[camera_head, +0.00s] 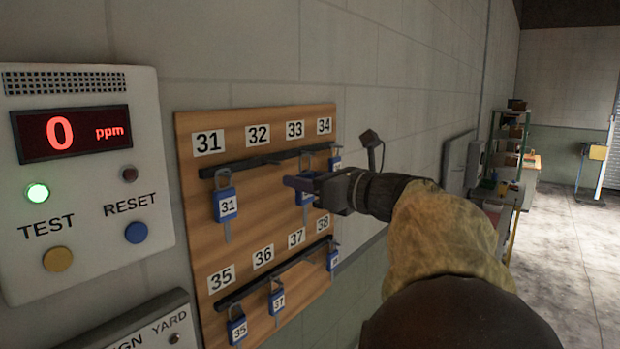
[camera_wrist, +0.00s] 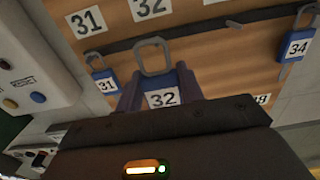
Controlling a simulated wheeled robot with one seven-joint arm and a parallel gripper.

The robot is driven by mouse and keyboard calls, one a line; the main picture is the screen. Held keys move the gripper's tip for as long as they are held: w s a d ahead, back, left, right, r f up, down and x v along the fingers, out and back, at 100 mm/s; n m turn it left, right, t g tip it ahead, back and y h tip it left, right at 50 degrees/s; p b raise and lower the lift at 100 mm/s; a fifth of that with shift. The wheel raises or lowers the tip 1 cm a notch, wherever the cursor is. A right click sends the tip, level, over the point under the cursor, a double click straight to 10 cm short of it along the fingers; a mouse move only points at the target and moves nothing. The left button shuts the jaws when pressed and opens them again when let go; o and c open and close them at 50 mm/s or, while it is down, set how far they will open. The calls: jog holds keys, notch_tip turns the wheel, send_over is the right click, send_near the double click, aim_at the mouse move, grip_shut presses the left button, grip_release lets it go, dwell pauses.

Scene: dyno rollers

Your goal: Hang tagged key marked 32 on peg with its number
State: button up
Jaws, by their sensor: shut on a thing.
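My gripper (camera_head: 303,186) is in front of the wooden key board, its fingers shut on the blue tag of key 32 (camera_head: 306,198). In the wrist view the tag (camera_wrist: 163,97) reads 32, and its grey loop (camera_wrist: 153,57) stands upright above the fingers (camera_wrist: 157,82). The loop overlaps the dark upper rail (camera_wrist: 203,34) below the 32 label (camera_wrist: 150,8). I cannot tell whether the loop touches a peg; the peg under 32 is not clearly visible. In the head view the 32 label (camera_head: 257,135) is in the upper row.
Tagged key 31 (camera_head: 227,205) hangs left of my gripper, and key 34 (camera_wrist: 297,48) hangs right. A gas panel (camera_head: 85,180) stands left of the board (camera_head: 187,150).

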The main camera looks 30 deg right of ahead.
aim_at(260, 177)
jog(key=shift+f+p+x, duration=0.15)
jog(key=shift+p+x, duration=0.8)
jog(key=shift+x, duration=0.9)
jog(key=shift+f+p+x, duration=0.15)
jog(key=shift+p+x, duration=0.8)
jog(key=shift+x, duration=0.9)
jog(key=shift+w+a+f+b, duration=0.15)
jog(key=shift+w+f+b, duration=0.3)
jog(key=shift+b, duration=0.3)
jog(key=shift+w+f+b, duration=0.15)
jog(key=shift+b, duration=0.4)
jog(key=shift+a, duration=0.1)
jog(key=o, duration=1.1)
jog(key=shift+c, duration=0.2)
